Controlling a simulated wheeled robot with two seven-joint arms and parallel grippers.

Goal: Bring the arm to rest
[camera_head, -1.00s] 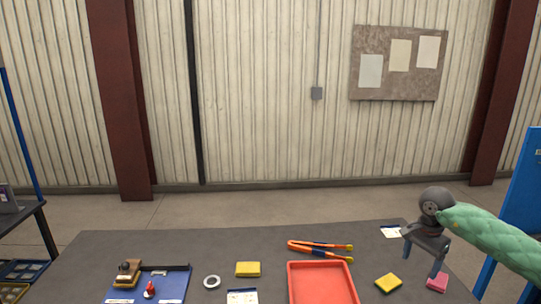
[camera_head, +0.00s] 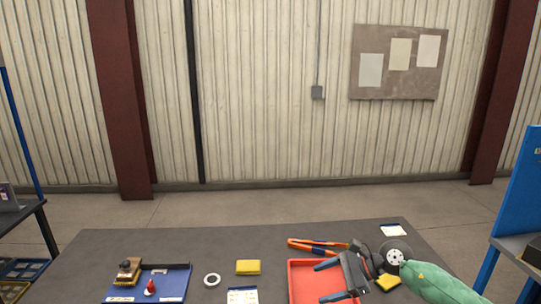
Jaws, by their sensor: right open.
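Nothing shows between the fingers. My right arm, in a green quilted sleeve, comes in from the lower right. The gripper hides part of the tray. My left gripper is not in view.
Orange-handled pliers (camera_head: 316,247) lie just behind the tray. One yellow sponge (camera_head: 388,283) is partly hidden by my right wrist; another (camera_head: 248,267) lies left of the tray. A grey ring (camera_head: 212,280) and a blue mat (camera_head: 176,284) lie further left. The table's back left is clear.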

